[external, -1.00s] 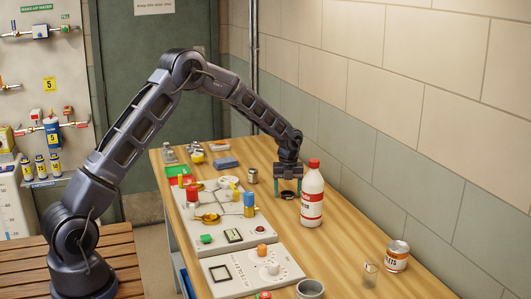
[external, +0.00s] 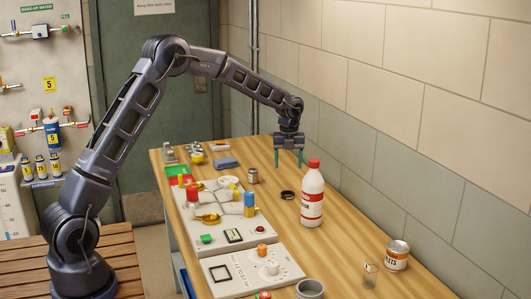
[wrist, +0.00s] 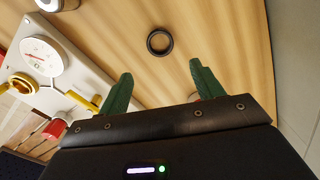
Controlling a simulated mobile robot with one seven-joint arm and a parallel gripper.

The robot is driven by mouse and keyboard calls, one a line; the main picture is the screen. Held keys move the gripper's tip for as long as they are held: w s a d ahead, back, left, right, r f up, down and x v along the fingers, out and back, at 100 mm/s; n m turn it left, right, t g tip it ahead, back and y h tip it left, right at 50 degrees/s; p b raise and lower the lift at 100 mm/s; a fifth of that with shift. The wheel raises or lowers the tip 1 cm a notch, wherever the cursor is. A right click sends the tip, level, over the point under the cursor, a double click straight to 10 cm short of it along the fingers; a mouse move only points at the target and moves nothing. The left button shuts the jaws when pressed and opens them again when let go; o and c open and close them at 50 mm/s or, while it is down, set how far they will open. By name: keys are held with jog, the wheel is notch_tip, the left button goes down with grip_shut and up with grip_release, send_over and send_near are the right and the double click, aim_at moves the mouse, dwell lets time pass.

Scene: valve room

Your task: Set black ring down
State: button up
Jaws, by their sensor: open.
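The black ring (external: 288,195) lies flat on the wooden table (external: 340,240), just left of the white bottle with the red cap. It also shows in the wrist view (wrist: 160,42), lying on bare wood beyond my fingertips. My gripper (external: 288,158) is above the table, higher than the ring and apart from it. Its two green fingers are spread with nothing between them, as the wrist view (wrist: 160,75) also shows.
The white bottle (external: 312,198) stands close right of the ring. A small grey jar (external: 252,175) is to its left. A panel with knobs and gauges (external: 230,225) covers the table's left side. A can (external: 396,256) and a glass (external: 369,273) stand at front right.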

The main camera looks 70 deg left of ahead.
jog(key=shift+r, duration=0.4)
jog(key=s+d+r+n+t, duration=0.2)
jog(key=s+d+r+n, duration=0.8)
jog(key=s+d+r, duration=0.9)
jog(key=s+d+n+t, duration=0.1)
jog(key=s+n, duration=0.3)
jog(key=s, duration=0.7)
jog(key=s+d+n, duration=0.4)
jog(key=s, duration=0.6)
jog(key=s+d+n+t, duration=0.1)
jog(key=s+d+n, duration=0.2)
jog(key=s, duration=0.8)
jog(key=shift+s+f+n+t, duration=0.15)
jog(key=shift+s+n+t, duration=0.15)
jog(key=shift+n, duration=0.4)
